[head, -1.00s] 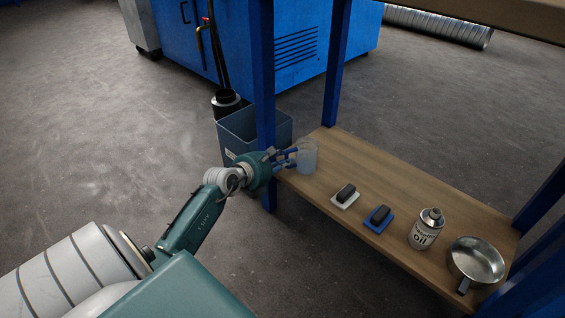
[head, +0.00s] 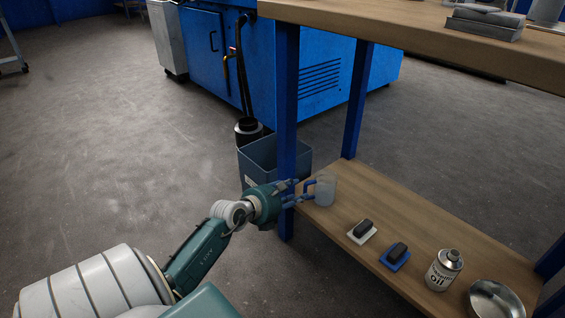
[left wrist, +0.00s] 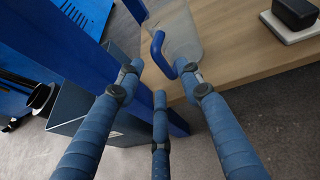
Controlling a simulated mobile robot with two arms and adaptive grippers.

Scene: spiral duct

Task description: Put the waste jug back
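The waste jug (head: 326,190) is a translucent, pale vessel with a blue handle. It stands upright on the left end of the wooden lower shelf (head: 400,225). In the left wrist view the jug (left wrist: 182,32) is at the top, its blue handle (left wrist: 158,52) facing my fingers. My left gripper (head: 301,192) is at the handle side of the jug. Its fingers are spread apart in the left wrist view (left wrist: 160,80), with the handle just beyond or between the tips; I cannot tell if they touch it. My right gripper is out of view.
A dark grey bin (head: 262,158) stands behind the blue bench leg (head: 287,130), close to my left gripper. Two small pads with black blocks, an oil can (head: 444,270) and a metal pan (head: 494,298) sit further right on the shelf. Floor at left is clear.

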